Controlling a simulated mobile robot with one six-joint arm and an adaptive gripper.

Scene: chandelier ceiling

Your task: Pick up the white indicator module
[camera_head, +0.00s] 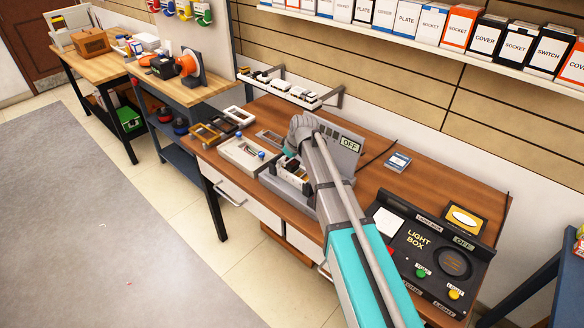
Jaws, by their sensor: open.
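Several small pale modules, some with dark parts, stand in a row on a narrow white rail (279,87) on the wall. I cannot tell which is the white indicator module. A grey tester (345,158) with an "OFF" display stands on the brown workbench, with small white and dark parts at its front. My arm reaches over the bench and covers part of the tester. My gripper (289,158) is at the arm's far end, low by the tester's left side. It is open, but its fingers are small and partly hidden, and I see nothing held.
A white tray (246,154) and several frames (222,125) lie left of the tester. A blue and white box (398,161) lies on clear brown wood (440,182) to the right. A black light box (428,246) reading "OFF" stands at the front right. Boxes line the upper shelf (420,42).

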